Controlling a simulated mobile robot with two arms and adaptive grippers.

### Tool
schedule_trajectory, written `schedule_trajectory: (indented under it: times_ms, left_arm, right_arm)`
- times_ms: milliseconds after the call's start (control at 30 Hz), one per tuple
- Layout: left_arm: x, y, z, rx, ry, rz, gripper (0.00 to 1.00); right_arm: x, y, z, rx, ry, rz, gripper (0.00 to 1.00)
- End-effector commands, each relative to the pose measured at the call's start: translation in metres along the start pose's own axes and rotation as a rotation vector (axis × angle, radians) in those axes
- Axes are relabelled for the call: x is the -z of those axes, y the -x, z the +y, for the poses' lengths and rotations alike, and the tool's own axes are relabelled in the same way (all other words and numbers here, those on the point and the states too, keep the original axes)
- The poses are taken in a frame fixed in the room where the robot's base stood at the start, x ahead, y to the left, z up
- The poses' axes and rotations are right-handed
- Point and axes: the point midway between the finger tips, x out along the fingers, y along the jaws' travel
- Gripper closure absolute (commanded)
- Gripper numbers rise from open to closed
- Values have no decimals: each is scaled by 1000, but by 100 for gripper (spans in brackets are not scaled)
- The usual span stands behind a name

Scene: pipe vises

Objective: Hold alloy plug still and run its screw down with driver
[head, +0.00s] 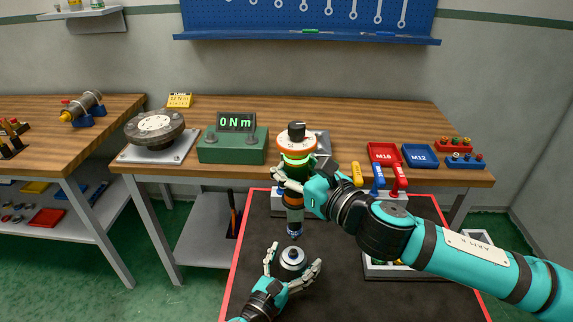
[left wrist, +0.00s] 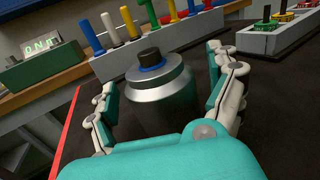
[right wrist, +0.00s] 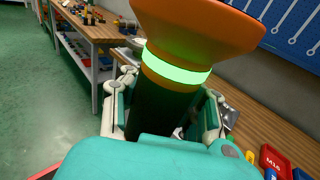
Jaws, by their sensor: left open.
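The alloy plug (head: 291,262) is a grey metal cylinder standing upright on the dark mat. Its screw (left wrist: 149,56), with a dark head and a blue ring, sticks up from the top. My left gripper (head: 292,268) is open, with its fingers on either side of the plug; the left wrist view (left wrist: 165,95) shows gaps beside it. My right gripper (head: 290,182) is shut on the driver (head: 297,147), which has an orange cap, a glowing green ring and a dark body. The driver hangs upright, its tip (head: 294,234) above the screw and apart from it.
The dark mat (head: 335,280) has a red border. A rack of coloured handles (head: 378,178) stands behind my right arm.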

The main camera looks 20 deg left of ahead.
Motion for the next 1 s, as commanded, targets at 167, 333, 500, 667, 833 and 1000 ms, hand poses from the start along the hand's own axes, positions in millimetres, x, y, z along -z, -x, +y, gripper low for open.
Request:
schedule_trajectory:
  times_ms: [167, 333, 500, 667, 833, 1000]
  left_arm:
    - [0, 2, 0, 0, 1, 0, 10]
    - [1, 20, 0, -1, 3, 2, 10]
    - [1, 47, 0, -2, 3, 4, 10]
    - [1, 66, 0, -1, 2, 3, 10]
    - [0, 74, 0, -1, 1, 1, 10]
    - [0, 75, 0, 0, 1, 1, 10]
  right_arm:
    - [-3, 0, 0, -1, 2, -5, 100]
    - [-3, 0, 0, -1, 2, -5, 100]
    - [-3, 0, 0, -1, 2, -5, 100]
    - [-3, 0, 0, -1, 2, -5, 100]
    - [-3, 0, 0, -1, 2, -5, 100]
    - [-3, 0, 0, -1, 2, -5, 100]
